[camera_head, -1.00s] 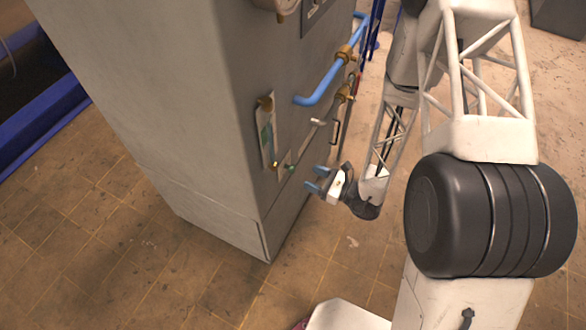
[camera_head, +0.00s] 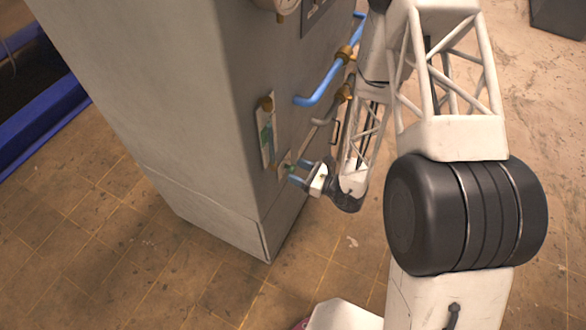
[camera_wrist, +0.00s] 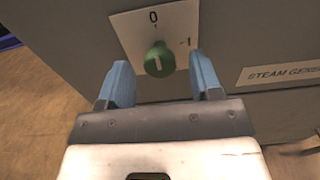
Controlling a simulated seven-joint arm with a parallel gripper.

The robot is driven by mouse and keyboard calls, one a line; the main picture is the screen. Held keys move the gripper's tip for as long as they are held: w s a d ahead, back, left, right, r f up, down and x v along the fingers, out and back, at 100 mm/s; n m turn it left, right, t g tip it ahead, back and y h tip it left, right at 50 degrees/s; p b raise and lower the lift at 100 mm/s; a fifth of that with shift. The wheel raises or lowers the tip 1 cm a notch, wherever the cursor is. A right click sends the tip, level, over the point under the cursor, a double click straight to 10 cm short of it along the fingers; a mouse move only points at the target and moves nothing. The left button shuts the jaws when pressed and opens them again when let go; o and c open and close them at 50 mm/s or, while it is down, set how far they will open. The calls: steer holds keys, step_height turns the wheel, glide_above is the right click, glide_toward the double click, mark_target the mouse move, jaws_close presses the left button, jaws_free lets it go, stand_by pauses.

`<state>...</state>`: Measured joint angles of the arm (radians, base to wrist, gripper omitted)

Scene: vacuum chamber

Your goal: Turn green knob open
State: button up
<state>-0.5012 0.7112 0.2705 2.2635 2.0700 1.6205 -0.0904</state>
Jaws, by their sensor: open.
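The green knob (camera_wrist: 159,60) sits on a pale plate (camera_wrist: 138,28) marked 0 at the top and 1 at the right, on the grey cabinet face. A light mark on the knob looks roughly upright, toward the 0. My gripper (camera_wrist: 163,85) is open, with its blue fingers on either side of the knob and a little short of it; I see no contact. In the head view my gripper (camera_head: 298,173) is close to the cabinet's right face, and the green knob (camera_head: 291,169) shows small at the fingertips.
The grey cabinet (camera_head: 170,110) fills the left and middle. A blue pipe (camera_head: 325,83) with brass fittings runs above my gripper. A label reading "STEAM GENE..." (camera_wrist: 285,74) is right of the knob. The tiled floor (camera_head: 120,270) in front is clear.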

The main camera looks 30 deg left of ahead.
steer(key=shift+a, duration=1.1)
steer(key=c, duration=0.9)
